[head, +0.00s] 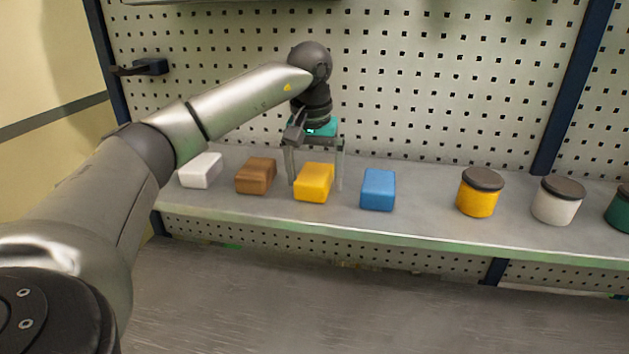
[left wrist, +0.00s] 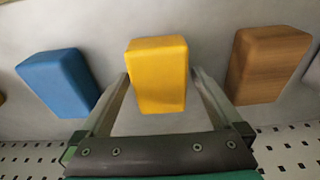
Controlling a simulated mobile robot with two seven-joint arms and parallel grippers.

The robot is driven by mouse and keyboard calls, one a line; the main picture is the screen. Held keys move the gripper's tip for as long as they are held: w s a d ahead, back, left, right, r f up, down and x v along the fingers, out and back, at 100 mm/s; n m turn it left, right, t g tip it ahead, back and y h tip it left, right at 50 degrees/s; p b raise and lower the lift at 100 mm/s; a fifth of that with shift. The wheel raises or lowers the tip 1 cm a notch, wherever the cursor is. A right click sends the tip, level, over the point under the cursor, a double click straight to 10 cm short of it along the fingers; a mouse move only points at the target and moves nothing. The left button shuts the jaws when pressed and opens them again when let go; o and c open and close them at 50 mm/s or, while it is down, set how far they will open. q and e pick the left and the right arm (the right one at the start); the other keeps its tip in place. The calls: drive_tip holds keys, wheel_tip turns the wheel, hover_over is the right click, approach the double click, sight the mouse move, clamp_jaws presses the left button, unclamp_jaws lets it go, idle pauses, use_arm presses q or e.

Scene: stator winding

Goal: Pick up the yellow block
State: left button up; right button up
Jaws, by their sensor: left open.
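The yellow block (head: 314,182) sits on the grey shelf (head: 420,222), between a brown block (head: 256,176) and a blue block (head: 378,189). My left gripper (head: 315,186) is above and behind it, pointing down, with its fingers apart. In the left wrist view the yellow block (left wrist: 158,74) lies between the two open fingertips (left wrist: 160,75), with the brown block (left wrist: 268,64) to the right and the blue block (left wrist: 60,82) to the left. I cannot tell whether a finger touches the yellow block. My right gripper is not in view.
A white block (head: 201,170) stands at the shelf's left end. A yellow jar (head: 479,196), a white jar (head: 558,204) and part of a green jar (head: 620,212) stand to the right. A perforated panel (head: 420,80) rises behind the shelf. The shelf is clear between the blue block and the yellow jar.

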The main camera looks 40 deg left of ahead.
use_arm(q)
drive_tip(key=shift+f, duration=0.15)
drive_tip(key=c, duration=1.5)
